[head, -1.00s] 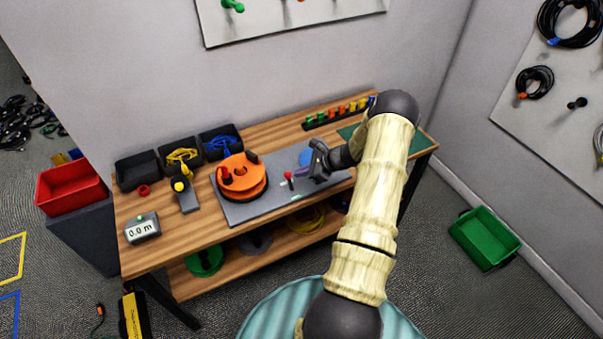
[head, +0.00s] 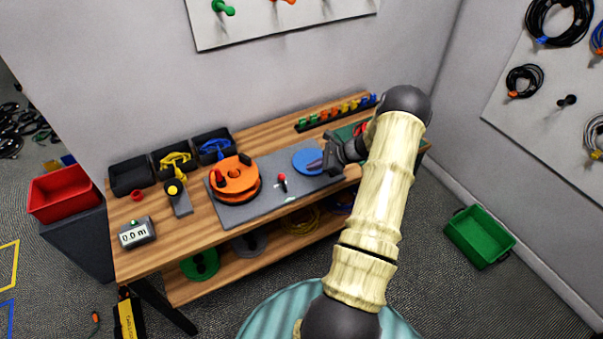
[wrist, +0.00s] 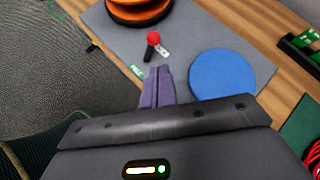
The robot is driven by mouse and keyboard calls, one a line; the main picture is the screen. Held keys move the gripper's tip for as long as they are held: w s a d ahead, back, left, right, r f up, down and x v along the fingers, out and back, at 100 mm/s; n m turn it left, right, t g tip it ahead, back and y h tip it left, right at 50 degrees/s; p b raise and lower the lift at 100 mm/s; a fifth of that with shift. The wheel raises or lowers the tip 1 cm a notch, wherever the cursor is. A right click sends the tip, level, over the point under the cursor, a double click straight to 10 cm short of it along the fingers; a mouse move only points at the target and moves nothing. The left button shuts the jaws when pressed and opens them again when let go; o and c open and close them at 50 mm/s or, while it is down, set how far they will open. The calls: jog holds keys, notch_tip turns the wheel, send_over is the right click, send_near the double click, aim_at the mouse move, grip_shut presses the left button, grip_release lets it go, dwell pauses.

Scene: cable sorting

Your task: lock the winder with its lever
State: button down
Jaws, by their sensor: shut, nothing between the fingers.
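The orange winder (head: 236,181) sits on the left part of the grey mat, and its edge shows at the top of the wrist view (wrist: 138,8). The lever (head: 282,182) is a short dark stick with a red knob, right of the winder. In the wrist view the lever's red knob (wrist: 153,38) lies beyond my fingertips, with small white and green labels beside it. My gripper (wrist: 158,72) is shut and empty, short of the lever and apart from it. In the head view my gripper (head: 316,164) is over the blue disc.
The blue disc (wrist: 221,73) lies on the grey mat (head: 240,214) to the right of the lever. A yellow-topped device (head: 177,196) and a 0.0 m display (head: 137,233) stand left of the winder. Dark bins (head: 131,176) and a rack of coloured clips (head: 336,112) line the back.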

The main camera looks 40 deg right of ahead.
jog(key=s+d+r+b, duration=0.1)
jog(key=d+r, duration=0.2)
jog(key=r, duration=0.2)
jog(key=shift+d+r, duration=0.15)
jog(key=shift+r, duration=0.1)
jog(key=s+a+r+n+g+h, duration=0.1)
jog(key=a+r+n+g, duration=0.3)
jog(key=a, duration=0.5)
jog(key=s+a+r+n+g+h, duration=0.1)
jog(key=s+a+r+n+g, duration=0.1)
jog(key=a+n, duration=0.55)
jog(key=s+a+r+n+h, duration=0.2)
jog(key=s+a+r+n, duration=0.1)
jog(key=s+a+n, duration=0.4)
jog(key=s+a+r+n+t+h, duration=0.1)
jog(key=s+a+r+n+h, duration=0.1)
jog(key=s+a+n, duration=0.5)
jog(key=a+r, duration=0.1)
jog(key=a, duration=0.2)
jog(key=shift+a+r+h, duration=0.2)
jog(key=shift+r+h, duration=0.05)
jog(key=shift+h, duration=0.05)
